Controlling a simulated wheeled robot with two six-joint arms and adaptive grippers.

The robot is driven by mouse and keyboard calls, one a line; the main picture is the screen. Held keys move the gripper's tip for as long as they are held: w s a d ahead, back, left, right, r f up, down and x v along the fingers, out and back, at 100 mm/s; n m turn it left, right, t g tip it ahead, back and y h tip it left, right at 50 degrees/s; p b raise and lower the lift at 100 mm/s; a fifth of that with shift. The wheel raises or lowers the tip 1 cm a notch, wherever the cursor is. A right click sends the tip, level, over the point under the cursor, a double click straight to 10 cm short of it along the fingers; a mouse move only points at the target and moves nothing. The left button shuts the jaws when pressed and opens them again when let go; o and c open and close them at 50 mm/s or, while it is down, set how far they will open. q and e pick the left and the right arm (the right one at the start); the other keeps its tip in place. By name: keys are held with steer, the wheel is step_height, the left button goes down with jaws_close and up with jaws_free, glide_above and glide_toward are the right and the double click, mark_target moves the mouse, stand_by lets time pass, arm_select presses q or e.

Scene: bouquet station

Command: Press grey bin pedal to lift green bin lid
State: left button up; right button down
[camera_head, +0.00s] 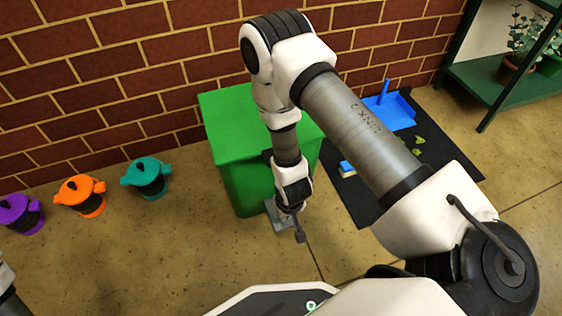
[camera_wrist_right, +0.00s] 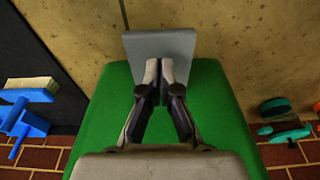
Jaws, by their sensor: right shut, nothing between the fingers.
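The green bin (camera_head: 240,165) stands against the brick wall, its flat lid (camera_head: 225,115) lying level and looking closed. The grey pedal (camera_head: 282,226) juts out low at the bin's front, partly hidden by my right gripper (camera_head: 288,209). In the right wrist view, the flat grey pedal (camera_wrist_right: 160,44) extends beyond the green bin (camera_wrist_right: 105,110). My right gripper (camera_wrist_right: 162,70) is shut and empty, its fingertips overlapping the pedal's near part. I cannot tell whether they touch it. My left gripper is not in view.
Purple (camera_head: 18,212), orange (camera_head: 82,196) and teal (camera_head: 147,178) containers stand left of the bin. A dark mat (camera_head: 365,208) with a blue dustpan (camera_head: 392,112) and a brush lies at right. A green shelf (camera_head: 490,85) stands at far right. Floor at front left is clear.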

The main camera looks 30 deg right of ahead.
mark_target(286, 222)
steer(key=shift+f+b, duration=1.35)
steer(key=shift+f, duration=1.15)
step_height(286, 222, up, 9)
steer(key=p, duration=0.8)
steer(key=shift+p, duration=0.4)
